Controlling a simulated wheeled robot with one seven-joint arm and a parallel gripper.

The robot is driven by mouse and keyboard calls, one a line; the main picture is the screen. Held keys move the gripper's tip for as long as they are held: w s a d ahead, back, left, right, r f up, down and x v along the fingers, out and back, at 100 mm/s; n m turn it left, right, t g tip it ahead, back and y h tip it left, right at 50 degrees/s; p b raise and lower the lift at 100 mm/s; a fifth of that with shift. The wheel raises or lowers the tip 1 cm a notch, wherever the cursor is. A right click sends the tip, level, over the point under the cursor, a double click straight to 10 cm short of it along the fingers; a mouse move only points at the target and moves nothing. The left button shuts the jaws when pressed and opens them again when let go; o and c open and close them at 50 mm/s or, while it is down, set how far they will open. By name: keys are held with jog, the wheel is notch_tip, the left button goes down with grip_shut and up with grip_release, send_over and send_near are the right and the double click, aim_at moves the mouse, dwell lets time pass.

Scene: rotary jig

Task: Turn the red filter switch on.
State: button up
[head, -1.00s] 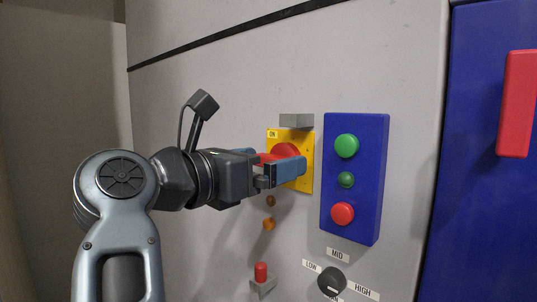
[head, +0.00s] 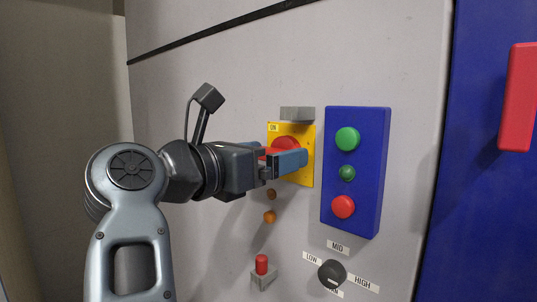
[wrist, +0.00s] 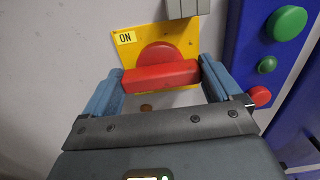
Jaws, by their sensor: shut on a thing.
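The red filter switch (head: 285,144) is a round red knob with a red bar handle, mounted on a yellow plate (head: 306,172) on the grey panel. An ON label (head: 273,128) is at the plate's upper left. In the wrist view the red bar (wrist: 160,75) lies nearly level across the front of the round knob, its right end slightly higher. My gripper (head: 278,153) is shut on this bar, with one blue finger at each end, as the wrist view (wrist: 161,78) also shows. The fingers and arm hide part of the switch in the head view.
A blue box (head: 371,170) with green and red buttons stands close to the right of the switch. A grey block (head: 297,113) is just above the plate. Below are orange lamps (head: 270,216), a small red-capped switch (head: 261,264) and a black dial (head: 332,274).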

jog(key=shift+r+n, duration=0.1)
jog(key=shift+n, duration=0.2)
jog(key=n+p, duration=0.2)
jog(key=n, duration=0.2)
jog(key=shift+a+r, duration=0.1)
jog(key=shift+a, duration=0.05)
jog(key=n+p, duration=0.1)
jog(key=n, duration=0.2)
jog(key=shift+n+p, duration=0.3)
jog(key=shift+p, duration=0.05)
jog(key=n, duration=0.9)
jog(key=shift+w+a+f+p, duration=0.15)
jog(key=shift+f+p, duration=0.15)
jog(key=shift+p, duration=0.1)
jog(key=shift+n, duration=0.4)
jog(key=o, duration=0.7)
jog(key=shift+f, duration=0.1)
jog(key=shift+o, duration=0.2)
jog(key=b+v, duration=0.2)
jog(key=v, duration=0.5)
jog(key=shift+s+a, duration=0.25)
jog(key=shift+s, duration=0.1)
